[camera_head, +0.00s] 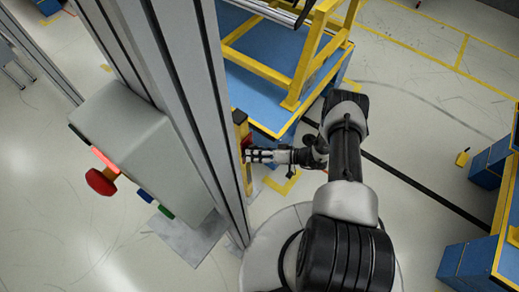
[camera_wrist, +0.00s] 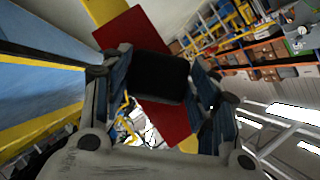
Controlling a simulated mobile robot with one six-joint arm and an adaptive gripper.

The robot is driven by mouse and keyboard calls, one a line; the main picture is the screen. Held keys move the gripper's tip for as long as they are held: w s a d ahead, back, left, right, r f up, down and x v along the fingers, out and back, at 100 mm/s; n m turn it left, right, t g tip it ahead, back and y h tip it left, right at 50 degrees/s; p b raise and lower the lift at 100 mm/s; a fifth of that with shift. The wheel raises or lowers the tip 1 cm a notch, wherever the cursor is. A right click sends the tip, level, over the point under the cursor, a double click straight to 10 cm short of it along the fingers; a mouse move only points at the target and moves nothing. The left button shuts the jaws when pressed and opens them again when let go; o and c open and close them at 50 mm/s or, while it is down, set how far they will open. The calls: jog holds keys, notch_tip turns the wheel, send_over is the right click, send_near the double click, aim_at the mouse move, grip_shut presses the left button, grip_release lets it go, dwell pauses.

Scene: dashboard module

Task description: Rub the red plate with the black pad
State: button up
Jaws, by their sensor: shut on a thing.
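The red plate (camera_wrist: 125,32) fills the upper middle of the wrist view, tilted in the picture, and a yellow part shows behind its top end. The black pad (camera_wrist: 158,78) sits between the two fingers of my gripper (camera_wrist: 160,72), which is shut on it. The pad lies in front of the plate and hides its middle. I cannot tell whether they touch. In the head view my gripper (camera_head: 250,155) points left, close beside the grey post. The post hides most of the plate there, and the pad cannot be made out.
A grey aluminium post (camera_head: 190,90) stands just left of my gripper, with a grey control box (camera_head: 140,140) bearing a red button (camera_head: 101,181). A blue table (camera_head: 262,95) with a yellow frame (camera_head: 300,75) is behind my arm. Open floor (camera_head: 420,150) lies to the right.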

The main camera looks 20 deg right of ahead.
aim_at(257, 148)
jog(key=shift+w+d+r+b, duration=0.4)
jog(key=shift+w+d+r, duration=0.35)
jog(key=shift+d+r, duration=0.2)
dwell(0.4)
jog(key=shift+s+d, duration=0.1)
jog(key=shift+s+d+f+p, duration=0.1)
jog(key=shift+s+d, duration=0.45)
jog(key=shift+s, duration=0.25)
jog(key=shift+s+d+p, duration=0.15)
jog(key=shift+s+d, duration=0.4)
jog(key=shift+s, duration=0.3)
jog(key=shift+s+d+f+p, duration=0.1)
jog(key=shift+s+d, duration=0.45)
jog(key=shift+s, duration=0.25)
jog(key=shift+s+d, duration=0.45)
jog(key=shift+s, duration=0.15)
jog(key=shift+s+d, duration=0.4)
jog(key=shift+s, duration=0.2)
jog(key=shift+r, duration=0.15)
